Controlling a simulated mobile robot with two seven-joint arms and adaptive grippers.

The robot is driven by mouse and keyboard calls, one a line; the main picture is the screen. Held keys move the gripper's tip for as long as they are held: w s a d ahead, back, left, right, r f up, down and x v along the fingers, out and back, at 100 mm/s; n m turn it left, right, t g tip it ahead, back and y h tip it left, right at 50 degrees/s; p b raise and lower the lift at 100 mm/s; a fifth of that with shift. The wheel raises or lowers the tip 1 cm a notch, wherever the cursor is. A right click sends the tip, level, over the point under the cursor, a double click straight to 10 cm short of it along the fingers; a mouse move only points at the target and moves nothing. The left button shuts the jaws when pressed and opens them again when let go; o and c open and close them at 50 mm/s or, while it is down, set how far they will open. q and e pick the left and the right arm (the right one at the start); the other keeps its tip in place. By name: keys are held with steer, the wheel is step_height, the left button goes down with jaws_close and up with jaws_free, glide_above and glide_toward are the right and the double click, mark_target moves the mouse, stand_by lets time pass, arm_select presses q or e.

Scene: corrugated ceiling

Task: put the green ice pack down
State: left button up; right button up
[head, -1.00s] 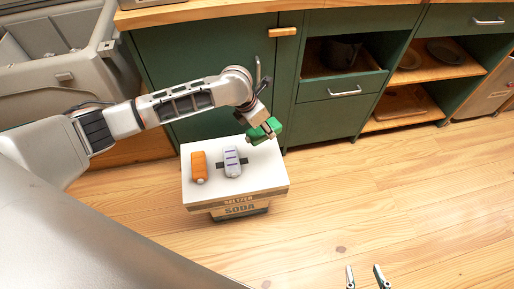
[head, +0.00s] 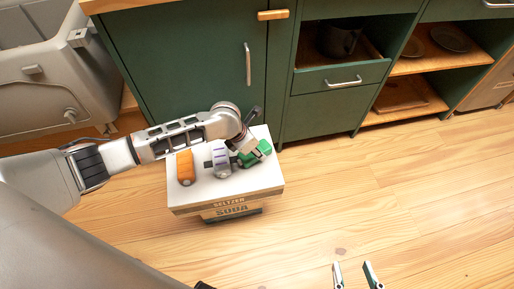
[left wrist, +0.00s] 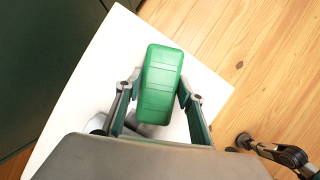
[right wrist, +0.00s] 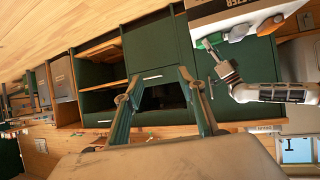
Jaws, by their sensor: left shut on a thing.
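The green ice pack (head: 258,152) is a ribbed green block at the right side of the white box top. My left gripper (head: 246,157) is shut on it. In the left wrist view the green ice pack (left wrist: 161,85) sits between the two fingers, over the white surface. I cannot tell whether it touches the surface. My right gripper (head: 352,272) is open and empty, over the floor at the bottom of the head view; its spread fingers (right wrist: 165,90) fill the middle of the right wrist view.
The white-topped box (head: 222,192), lettered SELTZER SODA, stands on the wood floor (head: 370,205). An orange pack (head: 185,168) and a pale lilac pack (head: 221,163) are on its top, left of the green one. Green cabinets (head: 195,60) stand behind; a grey bin (head: 50,85) is at left.

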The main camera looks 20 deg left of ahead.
arm_select(q)
steer(key=shift+o, duration=0.2)
steer(key=shift+r, duration=0.15)
steer(key=o, duration=1.4)
steer(key=shift+f, duration=0.2)
arm_select(e)
steer(key=shift+w+r, duration=0.25)
